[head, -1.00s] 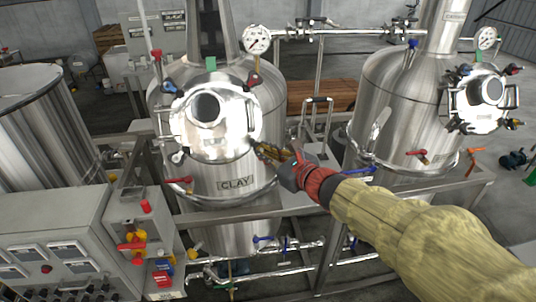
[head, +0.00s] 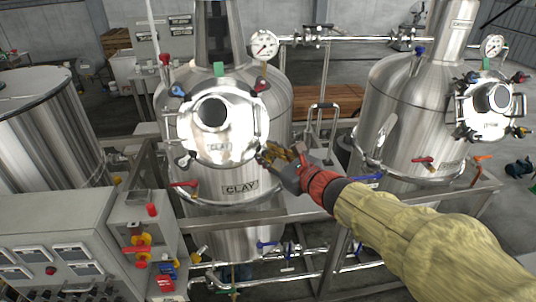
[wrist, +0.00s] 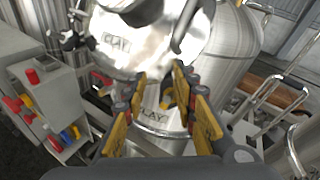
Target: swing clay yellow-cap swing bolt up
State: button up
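The CLAY tank (head: 240,212) stands left of centre in the head view. Its bright round lid (head: 240,135) sits closed, with swing bolts around its rim. My gripper (head: 268,156) is at the lid's lower right edge. In the wrist view my gripper (wrist: 160,78) has its two yellow fingers apart, below the lid (wrist: 125,52). A small yellow piece (wrist: 168,100) shows between the fingers, low against the tank; it may be the yellow cap. In the head view the fingers hide that spot, so I cannot tell the bolt's angle or any contact.
A blue-capped bolt (head: 177,90) is at the lid's upper left. A control cabinet (head: 60,235) stands front left, beside a panel with red and yellow valves (head: 140,245). A second tank (head: 395,110) stands right. Pipes and a frame rail (head: 290,213) run below my arm.

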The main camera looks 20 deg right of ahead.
jog(key=shift+d+f, duration=0.1)
jog(key=shift+f, duration=0.35)
jog(key=shift+s+d+r, duration=0.1)
jog(key=shift+s+d, duration=0.15)
jog(key=shift+s, duration=0.2)
jog(key=v, duration=1.1)
jog(key=shift+a+r, duration=0.15)
jog(key=shift+r, duration=0.2)
jog(key=shift+c, duration=0.4)
